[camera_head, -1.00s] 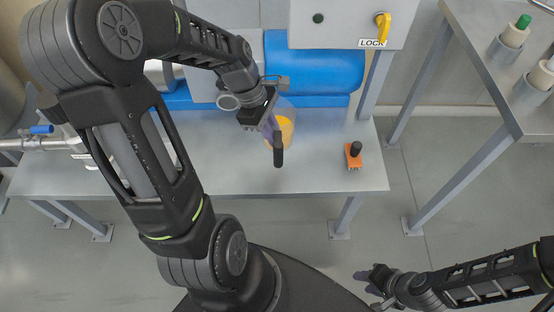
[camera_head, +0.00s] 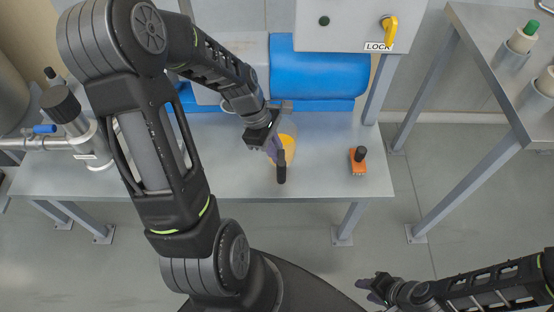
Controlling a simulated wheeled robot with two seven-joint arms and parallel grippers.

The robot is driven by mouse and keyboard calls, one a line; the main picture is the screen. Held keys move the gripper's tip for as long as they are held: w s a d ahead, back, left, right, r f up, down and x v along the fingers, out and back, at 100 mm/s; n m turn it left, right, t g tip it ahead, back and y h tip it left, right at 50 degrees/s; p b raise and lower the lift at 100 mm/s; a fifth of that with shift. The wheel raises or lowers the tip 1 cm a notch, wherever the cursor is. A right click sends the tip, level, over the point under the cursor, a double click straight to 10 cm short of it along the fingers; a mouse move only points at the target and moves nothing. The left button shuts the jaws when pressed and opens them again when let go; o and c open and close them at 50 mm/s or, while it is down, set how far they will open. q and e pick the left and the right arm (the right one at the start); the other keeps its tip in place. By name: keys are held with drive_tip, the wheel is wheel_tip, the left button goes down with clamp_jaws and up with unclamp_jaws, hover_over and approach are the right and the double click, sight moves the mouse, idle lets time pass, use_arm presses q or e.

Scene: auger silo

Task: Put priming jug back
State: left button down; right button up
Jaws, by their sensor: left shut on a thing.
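The priming jug (camera_head: 289,146) is a clear vessel with orange-yellow contents, at the middle of the grey metal table. Its dark handle (camera_head: 281,172) points toward me. My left gripper (camera_head: 275,150) is shut on the jug at its handle side, and its arm partly covers the jug. I cannot tell whether the jug's base touches the table. My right gripper (camera_head: 371,288) is at the lower right, off the table's front edge, empty, and its fingers look apart.
On the table (camera_head: 330,182), an orange block with a black knob (camera_head: 358,160) stands to the right of the jug. A blue motor housing (camera_head: 320,75) and a grey box with a yellow lock switch (camera_head: 389,30) are behind. Pipework with a blue valve (camera_head: 44,129) is at left.

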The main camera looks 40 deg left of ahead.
use_arm(q)
drive_tip(key=shift+f+b, duration=0.35)
drive_tip(key=shift+f, duration=1.45)
drive_tip(key=shift+f, duration=0.15)
drive_tip(key=c, duration=1.5)
unclamp_jaws()
drive_tip(key=shift+a+r, duration=0.2)
drive_tip(key=shift+r, duration=0.4)
drive_tip(key=p+v, duration=0.2)
drive_tip(key=v, duration=0.9)
drive_tip(key=shift+s, duration=0.1)
